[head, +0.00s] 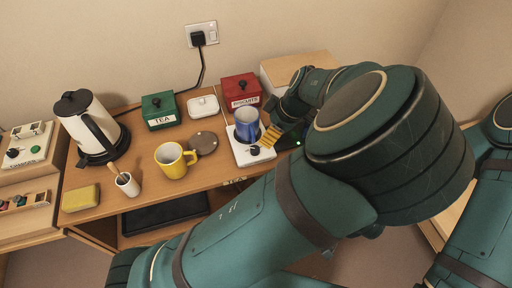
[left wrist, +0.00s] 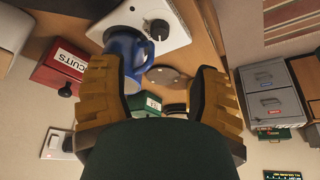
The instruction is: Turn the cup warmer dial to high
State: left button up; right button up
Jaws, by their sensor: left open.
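The white cup warmer (head: 240,155) stands on the desk with a blue mug (head: 246,124) on it. Its black dial (head: 255,150) is on the front part of the top face, just in front of the mug. The dial also shows in the left wrist view (left wrist: 157,29) with a light mark on it; its setting is too small to read. My left gripper (head: 270,138) is open, with its yellow ridged fingers just right of the dial and mug. In the left wrist view the open fingers (left wrist: 160,88) are apart with nothing held between them. My right gripper is out of view.
A red biscuits box (head: 241,91) stands behind the warmer. A brown disc (head: 203,143) and yellow mug (head: 171,162) are to its left. A green tea box (head: 160,109), white kettle (head: 90,118) and yellow block (head: 81,198) stand further left. My left arm hides the desk's right part.

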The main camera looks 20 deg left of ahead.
aim_at(257, 149)
pick_arm(q)
jog(key=b+x, duration=0.3)
jog(key=x, duration=0.9)
jog(key=shift+o, duration=0.2)
grip_shut()
